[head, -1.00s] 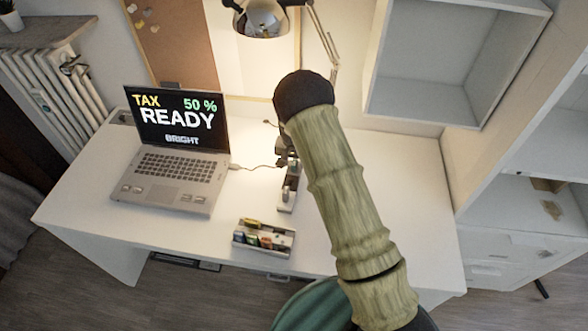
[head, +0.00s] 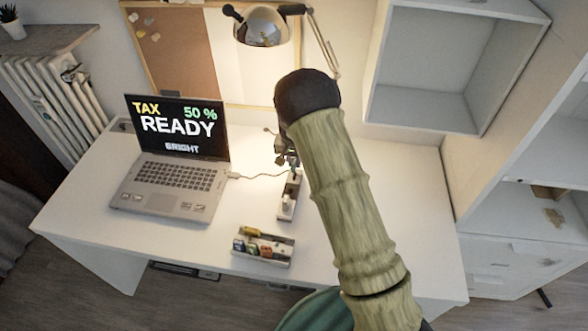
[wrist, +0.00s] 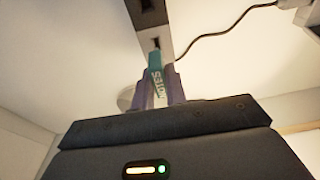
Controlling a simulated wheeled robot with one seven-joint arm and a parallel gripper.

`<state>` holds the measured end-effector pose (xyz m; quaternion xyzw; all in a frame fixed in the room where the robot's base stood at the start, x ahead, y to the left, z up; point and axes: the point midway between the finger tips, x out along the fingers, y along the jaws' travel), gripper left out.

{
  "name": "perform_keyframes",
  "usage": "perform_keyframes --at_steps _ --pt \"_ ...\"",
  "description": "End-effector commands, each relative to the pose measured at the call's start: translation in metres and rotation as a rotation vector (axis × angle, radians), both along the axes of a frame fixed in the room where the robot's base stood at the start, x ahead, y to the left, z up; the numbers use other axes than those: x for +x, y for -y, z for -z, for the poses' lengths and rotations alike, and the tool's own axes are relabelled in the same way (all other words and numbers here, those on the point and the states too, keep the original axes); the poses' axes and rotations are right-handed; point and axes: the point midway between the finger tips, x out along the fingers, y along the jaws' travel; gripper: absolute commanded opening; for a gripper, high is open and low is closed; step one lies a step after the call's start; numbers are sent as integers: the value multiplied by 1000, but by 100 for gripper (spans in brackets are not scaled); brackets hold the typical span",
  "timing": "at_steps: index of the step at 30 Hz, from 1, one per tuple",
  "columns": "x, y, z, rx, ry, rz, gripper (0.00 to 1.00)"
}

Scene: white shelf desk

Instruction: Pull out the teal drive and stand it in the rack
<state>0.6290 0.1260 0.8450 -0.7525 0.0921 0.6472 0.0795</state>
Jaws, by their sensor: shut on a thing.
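The teal drive (wrist: 156,66), with a white label reading NOTES, is between the fingers of my gripper (wrist: 158,92) in the wrist view. My gripper is shut on it. The drive's far end is at a dark port of the grey hub (wrist: 148,18); I cannot tell whether it is still plugged in. In the head view the hub (head: 290,205) lies on the desk, and my gripper (head: 285,158) is at its far end, partly hidden by my arm. The rack (head: 275,262) stands nearer the desk's front edge and holds several coloured drives.
An open laptop (head: 165,185) stands left of the hub, with a thin cable (head: 258,177) running between them. A lamp (head: 262,25) hangs at the back. A wall shelf (head: 440,70) is at the right. The desk (head: 100,215) is clear in front of the laptop.

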Motion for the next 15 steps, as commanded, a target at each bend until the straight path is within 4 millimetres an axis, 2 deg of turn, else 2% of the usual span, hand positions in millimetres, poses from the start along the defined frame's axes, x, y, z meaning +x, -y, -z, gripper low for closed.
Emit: perform_keyframes --at_steps 1,6,10,15 --pt "0 0 -12 2 5 0 0" --pt "1 0 -42 0 3 1 0" --pt "0 0 -54 0 1 1 0" --pt "0 1 -57 -1 0 2 0"
